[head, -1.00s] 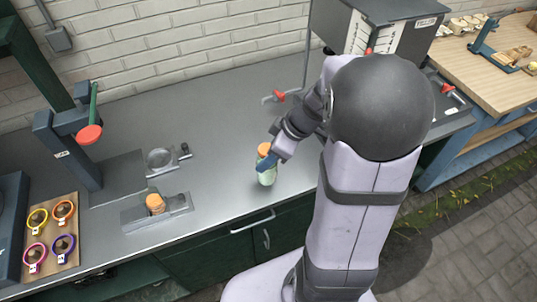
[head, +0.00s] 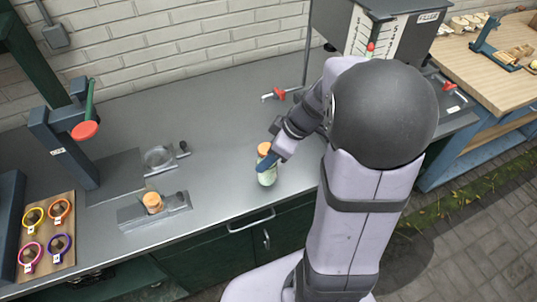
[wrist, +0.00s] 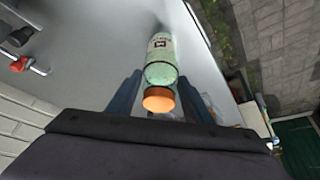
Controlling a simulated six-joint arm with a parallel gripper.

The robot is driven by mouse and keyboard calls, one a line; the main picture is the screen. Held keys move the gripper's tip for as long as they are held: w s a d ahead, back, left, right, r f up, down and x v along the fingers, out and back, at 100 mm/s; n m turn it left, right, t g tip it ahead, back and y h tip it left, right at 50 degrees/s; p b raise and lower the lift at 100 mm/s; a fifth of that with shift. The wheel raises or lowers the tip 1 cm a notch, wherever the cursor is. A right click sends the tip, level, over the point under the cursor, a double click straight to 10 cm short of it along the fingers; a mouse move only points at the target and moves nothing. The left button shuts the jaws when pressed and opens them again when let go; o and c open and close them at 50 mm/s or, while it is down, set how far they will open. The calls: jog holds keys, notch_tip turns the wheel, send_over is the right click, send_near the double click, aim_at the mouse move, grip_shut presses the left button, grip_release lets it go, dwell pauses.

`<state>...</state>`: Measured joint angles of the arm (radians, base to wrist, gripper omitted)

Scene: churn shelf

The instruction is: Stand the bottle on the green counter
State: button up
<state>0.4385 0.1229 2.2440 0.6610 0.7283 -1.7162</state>
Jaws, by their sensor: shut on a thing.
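The bottle (head: 267,177) is pale green with an orange cap. It is upright over the grey top of the counter (head: 225,185), which has dark green cabinet fronts (head: 205,258) below. My gripper (head: 268,161) is shut on the bottle just below the cap, with its blue fingers at either side. In the wrist view the bottle (wrist: 160,58) lies between the fingers of my gripper (wrist: 158,84), cap toward me and dark lettering on its side. Its base is close to the counter top; I cannot tell whether they touch.
To the left are a low block with an orange-topped piece (head: 153,203), a round dish (head: 158,158) and a press with a red knob (head: 85,130). A board with coloured rings (head: 46,235) lies far left. Red-handled taps (head: 279,94) stand behind. Counter around the bottle is clear.

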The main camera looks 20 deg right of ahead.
jog(key=shift+f+b, duration=0.9)
jog(key=shift+b, duration=0.8)
dwell(0.7)
dwell(0.3)
jog(key=o, duration=1.1)
jog(key=c, duration=0.3)
jog(key=shift+r, duration=0.15)
jog(key=shift+r+p, duration=2.7)
jog(key=shift+r, duration=1.2)
